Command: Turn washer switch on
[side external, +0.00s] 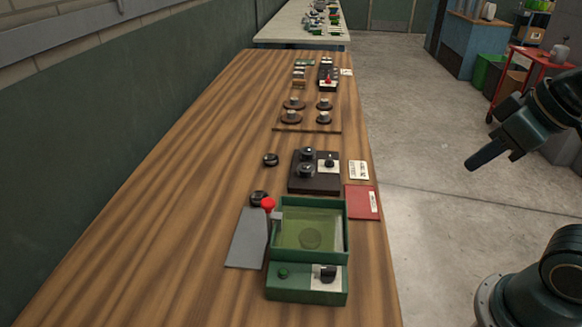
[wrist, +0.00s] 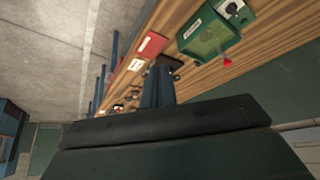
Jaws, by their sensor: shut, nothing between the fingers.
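The washer (side external: 343,225) is a green box with a tray of greenish liquid, near the front of the wooden bench; it also shows in the wrist view (wrist: 188,40). A red-knobbed lever (side external: 268,204) rises at its left side. The switch also shows at the top of the wrist view (wrist: 235,7). I cannot read the switch's setting. My gripper (side external: 471,164) is shut and empty, off the bench's right side and apart from the washer. The fingers also show in the wrist view (wrist: 166,68).
A red booklet (side external: 362,202) and a dark box with knobs (side external: 314,184) lie beyond the washer. A grey plate (side external: 246,238) lies left of it. Two round black knobs (side external: 270,159) sit nearby. The bench's left side is clear.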

